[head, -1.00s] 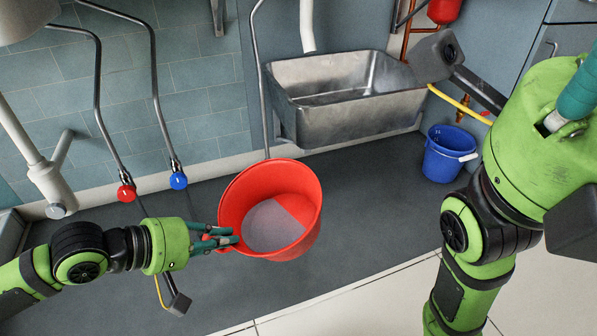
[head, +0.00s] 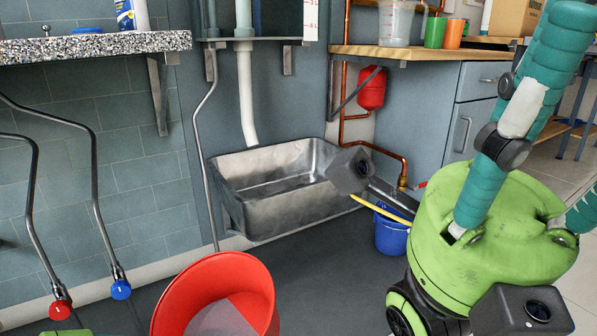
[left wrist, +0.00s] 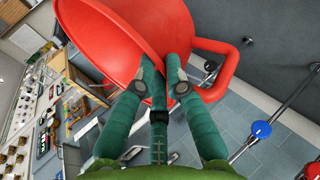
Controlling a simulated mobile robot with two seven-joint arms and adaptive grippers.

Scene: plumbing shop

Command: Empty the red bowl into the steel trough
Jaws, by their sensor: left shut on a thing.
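The red bowl (head: 263,285) is at the bottom of the head view, cut off by the lower edge, with a greyish patch inside that I cannot clearly identify. The steel trough (head: 290,218) is beyond it, against the wall; the bowl is in front of it, apart from it. My left gripper (left wrist: 166,72) is shut on the red bowl at its rim, next to its loop handle, in the left wrist view, where the bowl (left wrist: 110,30) also shows. The left fingertips are out of the head view.
A blue bucket (head: 391,238) stands right of the trough. A white drain pipe (head: 246,95) hangs above the trough. A wooden counter (head: 400,54) is at back right.

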